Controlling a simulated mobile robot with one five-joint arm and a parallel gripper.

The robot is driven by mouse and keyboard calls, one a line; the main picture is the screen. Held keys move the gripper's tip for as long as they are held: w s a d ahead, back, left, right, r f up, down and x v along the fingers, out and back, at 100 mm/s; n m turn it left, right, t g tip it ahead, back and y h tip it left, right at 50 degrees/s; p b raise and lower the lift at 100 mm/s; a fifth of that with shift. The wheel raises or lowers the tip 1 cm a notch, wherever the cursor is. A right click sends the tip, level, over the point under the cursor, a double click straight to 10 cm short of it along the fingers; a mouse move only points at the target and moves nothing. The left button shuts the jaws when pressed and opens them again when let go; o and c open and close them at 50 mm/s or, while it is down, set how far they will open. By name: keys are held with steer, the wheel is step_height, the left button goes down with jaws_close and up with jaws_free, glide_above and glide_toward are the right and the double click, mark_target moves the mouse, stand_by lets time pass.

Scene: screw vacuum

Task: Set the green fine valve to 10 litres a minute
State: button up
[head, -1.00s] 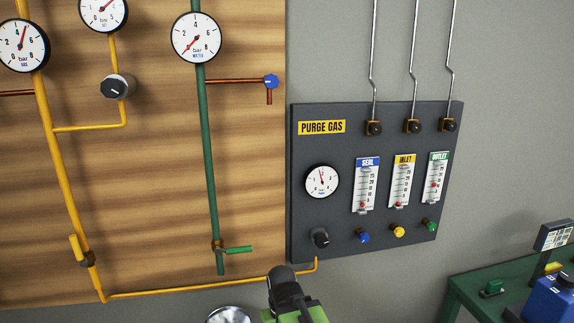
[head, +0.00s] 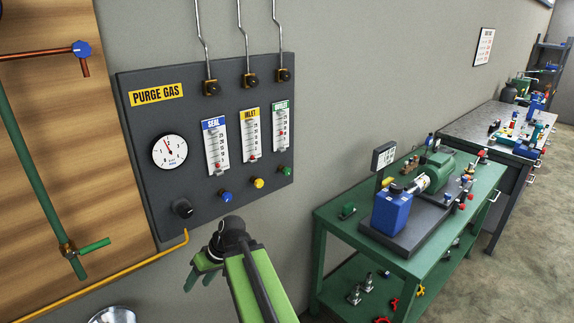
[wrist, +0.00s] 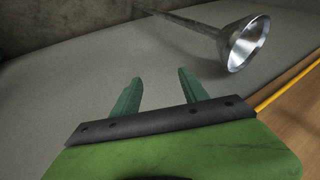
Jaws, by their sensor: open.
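The green fine valve (head: 285,171) is a small knob at the lower right of the dark PURGE GAS panel (head: 200,200). Above it stands the OUTLET flow tube (head: 281,127); its red float seems to sit partway up, but the reading is too small to tell. My gripper (head: 192,279) is below the panel, left of and well under the green valve, and touches nothing there. In the wrist view my gripper (wrist: 160,76) has its two dark green fingers apart with nothing between them. The valve does not show in the wrist view.
A blue valve (head: 225,196) and a yellow valve (head: 257,183) sit left of the green one. A black knob (head: 182,208) is under the round gauge (head: 169,151). A shiny metal funnel shape (wrist: 247,45) is near my fingers. A green bench (head: 330,215) stands right.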

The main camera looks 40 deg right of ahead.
steer(key=d+r+m+t, duration=0.1)
steer(key=d+r+t, duration=0.45)
steer(key=d, duration=0.75)
steer(key=m+t+h, duration=0.3)
steer(key=t+h, duration=0.3)
steer(key=t, duration=0.3)
glide_toward(288, 171)
steer(key=shift+g, duration=0.25)
steer(key=w, duration=1)
steer(key=shift+w+d+r, duration=0.1)
steer(key=shift+d+r, duration=0.05)
steer(key=shift+d, duration=0.2)
jaws_close()
